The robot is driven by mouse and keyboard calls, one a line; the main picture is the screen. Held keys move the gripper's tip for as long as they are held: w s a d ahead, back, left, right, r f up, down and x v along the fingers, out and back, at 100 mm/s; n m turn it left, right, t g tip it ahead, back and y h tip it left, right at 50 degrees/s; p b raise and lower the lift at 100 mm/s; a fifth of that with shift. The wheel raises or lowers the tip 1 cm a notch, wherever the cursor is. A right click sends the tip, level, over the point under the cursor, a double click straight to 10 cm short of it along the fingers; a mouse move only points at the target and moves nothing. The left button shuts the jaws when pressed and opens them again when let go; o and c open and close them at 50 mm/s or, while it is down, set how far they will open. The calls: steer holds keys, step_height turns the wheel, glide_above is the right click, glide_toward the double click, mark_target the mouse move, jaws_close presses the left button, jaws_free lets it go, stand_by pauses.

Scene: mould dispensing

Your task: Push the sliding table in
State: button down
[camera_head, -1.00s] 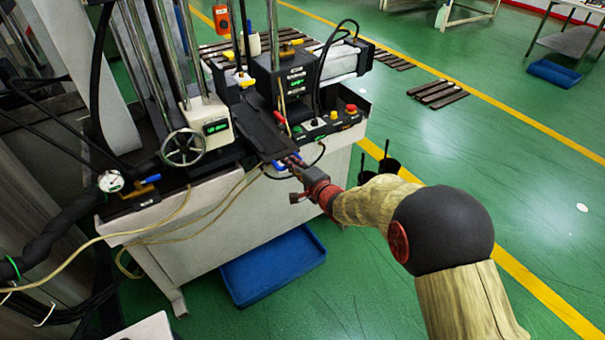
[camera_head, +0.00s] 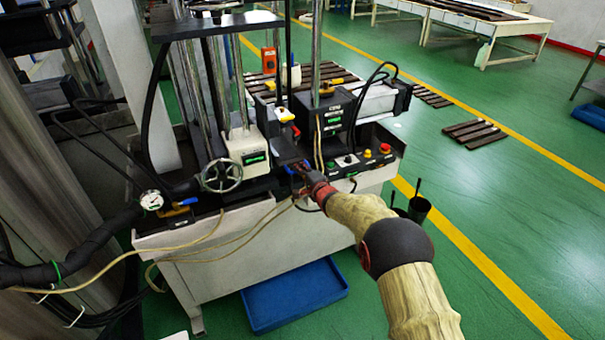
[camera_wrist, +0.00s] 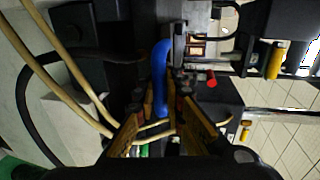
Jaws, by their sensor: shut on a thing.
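The sliding table (camera_head: 286,148) is a dark plate at the front of the press machine in the head view. Only a short stretch of it shows in front of the machine's columns. Its blue handle (camera_wrist: 160,75) stands between my fingers in the wrist view. My gripper (camera_head: 303,171) is at the table's front end, shut on the blue handle. My arm reaches in from the lower right and hides part of the machine's front.
A handwheel (camera_head: 221,172) and a pressure gauge (camera_head: 151,200) are on the left of the machine. A button panel (camera_head: 362,160) is to the right of my gripper. Pale hoses (camera_head: 225,240) hang in front. A blue tray (camera_head: 295,295) lies on the floor below.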

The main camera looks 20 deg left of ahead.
steer(key=shift+w+a+r, duration=0.1)
steer(key=shift+a, duration=0.05)
steer(key=c, duration=1.9)
jaws_free()
steer(key=v, duration=1.2)
